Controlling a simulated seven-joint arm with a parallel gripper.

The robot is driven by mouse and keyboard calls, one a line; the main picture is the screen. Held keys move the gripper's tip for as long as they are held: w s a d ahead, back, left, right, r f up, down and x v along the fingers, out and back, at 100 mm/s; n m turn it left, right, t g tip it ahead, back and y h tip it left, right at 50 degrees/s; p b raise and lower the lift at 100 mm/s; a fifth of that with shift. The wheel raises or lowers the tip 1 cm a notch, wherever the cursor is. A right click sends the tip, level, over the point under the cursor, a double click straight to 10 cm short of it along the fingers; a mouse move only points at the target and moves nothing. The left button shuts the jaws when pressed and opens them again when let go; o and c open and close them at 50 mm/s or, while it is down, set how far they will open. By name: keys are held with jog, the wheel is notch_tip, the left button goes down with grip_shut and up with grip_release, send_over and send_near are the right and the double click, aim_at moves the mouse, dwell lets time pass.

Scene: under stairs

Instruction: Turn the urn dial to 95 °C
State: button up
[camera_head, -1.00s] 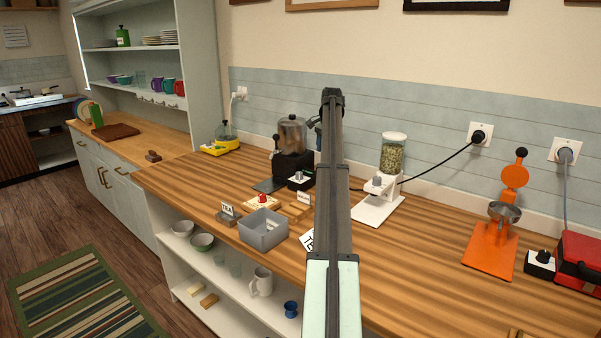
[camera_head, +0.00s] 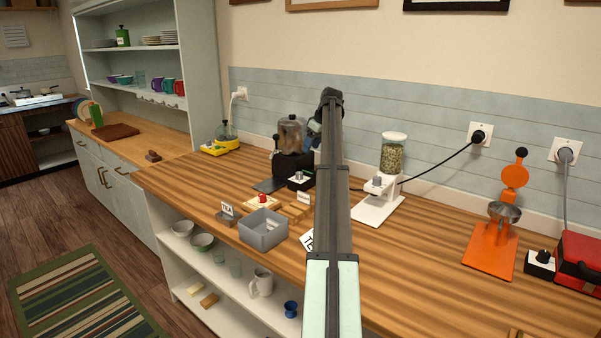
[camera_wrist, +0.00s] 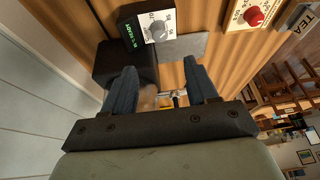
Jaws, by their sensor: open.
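The urn (camera_head: 291,137) has a dark see-through tank on a black body and stands against the back wall, left of my arm. A small black box with a white face and a grey dial (camera_head: 299,176) is at its front right. In the wrist view the dial (camera_wrist: 158,29) shows at the top, with marks around it and green lettering beside it. I cannot read its setting. My gripper (camera_wrist: 163,82) is open, its two blue-grey fingers apart and not touching the dial. In the head view my arm mostly hides the gripper, near the urn's right side.
An orange stand (camera_head: 492,245) is further right. Bare counter lies between them.

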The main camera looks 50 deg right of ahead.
aim_at(300, 172)
jog(key=shift+n, duration=0.4)
jog(key=x, duration=1.4)
jog(key=shift+s, duration=0.1)
jog(key=shift+c, duration=0.4)
jog(key=shift+r, duration=0.1)
jog(key=c, duration=1)
